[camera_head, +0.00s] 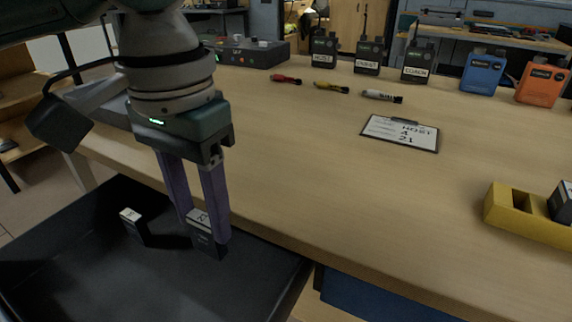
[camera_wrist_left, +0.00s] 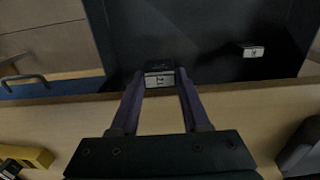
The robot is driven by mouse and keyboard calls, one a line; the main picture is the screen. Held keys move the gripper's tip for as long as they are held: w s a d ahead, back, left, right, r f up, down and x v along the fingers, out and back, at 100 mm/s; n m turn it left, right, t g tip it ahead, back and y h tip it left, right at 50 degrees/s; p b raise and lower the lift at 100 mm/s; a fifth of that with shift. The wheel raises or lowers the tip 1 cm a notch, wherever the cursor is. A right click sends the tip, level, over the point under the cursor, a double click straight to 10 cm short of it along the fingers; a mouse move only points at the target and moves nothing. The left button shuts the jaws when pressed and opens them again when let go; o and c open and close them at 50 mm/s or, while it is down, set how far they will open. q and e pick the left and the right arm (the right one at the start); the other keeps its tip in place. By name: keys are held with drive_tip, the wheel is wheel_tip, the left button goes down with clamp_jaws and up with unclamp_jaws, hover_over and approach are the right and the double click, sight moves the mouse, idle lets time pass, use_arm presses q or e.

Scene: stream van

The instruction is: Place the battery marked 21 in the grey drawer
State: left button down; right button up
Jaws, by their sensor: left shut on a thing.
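My left gripper (camera_head: 203,228) points down over the grey drawer (camera_head: 60,285), shut on a dark battery (camera_head: 209,247) with a white label on top. The label's number is too small to read surely. The left wrist view also shows the battery (camera_wrist_left: 159,78) between the purple fingers, with the dark drawer floor beyond. I cannot tell whether the battery touches the drawer floor. A second dark battery (camera_head: 135,226) with a white top stands in the drawer, left of the held one and apart from it; it also shows in the left wrist view (camera_wrist_left: 252,51). My right gripper is not in view.
The wooden table (camera_head: 300,180) borders the drawer. On it are a clipboard (camera_head: 401,133) reading HOST, 4, 21, several markers, a row of radio packs (camera_head: 417,64), a black box (camera_head: 250,53) and a yellow holder (camera_head: 511,222) with a battery. The table's middle is clear.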

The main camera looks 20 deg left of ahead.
sight(213, 255)
use_arm(q)
wheel_tip(213, 255, down, 7)
drive_tip(key=shift+f+b, duration=0.1)
drive_tip(key=shift+b, duration=1.15)
drive_tip(key=shift+f, duration=0.1)
drive_tip(key=shift+c, duration=1.9)
unclamp_jaws()
